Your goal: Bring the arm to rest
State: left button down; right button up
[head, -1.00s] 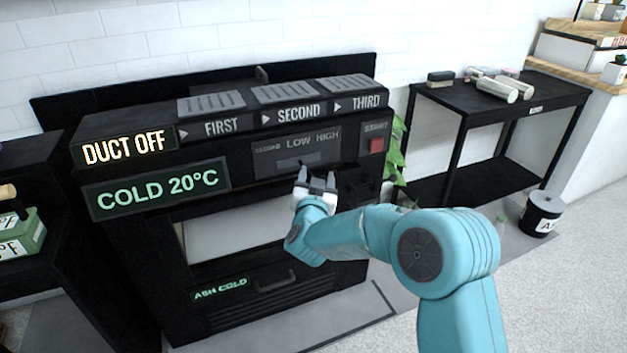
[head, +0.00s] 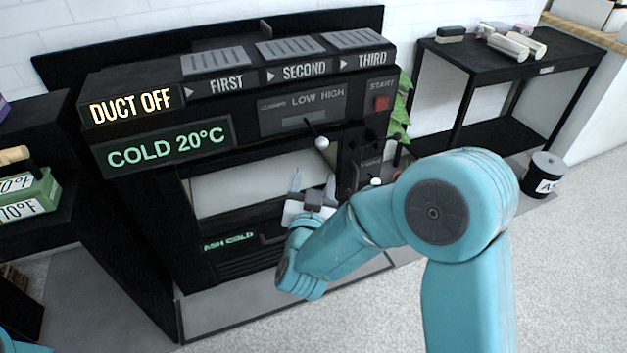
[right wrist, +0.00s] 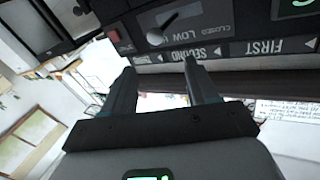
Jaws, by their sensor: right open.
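My right arm (head: 370,215) is teal and comes in from the lower right of the head view. My right gripper (head: 312,182) is open and empty, in front of the black stove's lower opening and below the slider panel. In the right wrist view the two fingers of my right gripper (right wrist: 158,75) stand apart with nothing between them. My left gripper is not in view; only a bit of teal shows at the lower left corner of the head view.
The black stove (head: 140,210) with a DUCT OFF sign (head: 133,104) and a COLD 20°C display (head: 166,147) stands close ahead. A white-knobbed lever (head: 322,143) sticks out near my gripper. A black side table (head: 560,58) and an ash bucket (head: 544,175) stand at right. Floor at lower right is clear.

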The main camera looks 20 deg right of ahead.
jog(key=shift+s+a, duration=0.1)
jog(key=shift+s, duration=0.15)
